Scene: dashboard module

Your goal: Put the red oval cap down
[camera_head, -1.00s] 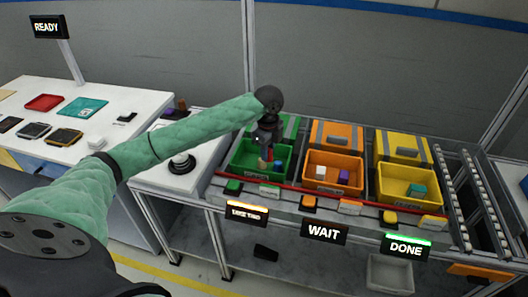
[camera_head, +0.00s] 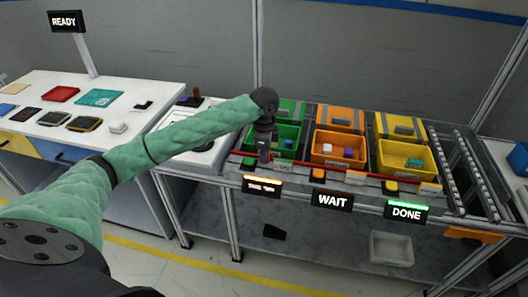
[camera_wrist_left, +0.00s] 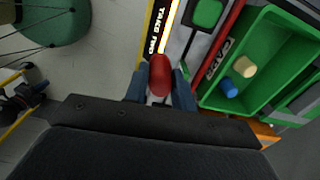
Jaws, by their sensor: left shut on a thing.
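The red oval cap (camera_wrist_left: 160,76) shows in the left wrist view, pinched between the two fingertips of my left gripper (camera_wrist_left: 160,88). In the head view my left gripper (camera_head: 264,153) points down at the front edge of the green bin (camera_head: 250,141), above the ledge with the lit sign. The cap cannot be made out there. In the wrist view the cap is over the strip beside the sign (camera_wrist_left: 162,30), outside the green bin (camera_wrist_left: 262,42). Whether it touches anything below cannot be told. My right gripper is not in view.
The green bin holds a blue piece (camera_wrist_left: 228,88) and a tan piece (camera_wrist_left: 245,66). An orange bin (camera_head: 338,160) and a yellow bin (camera_head: 404,170) stand to the right. A green button (camera_wrist_left: 207,12) sits on the ledge. A white table (camera_head: 75,92) is at left.

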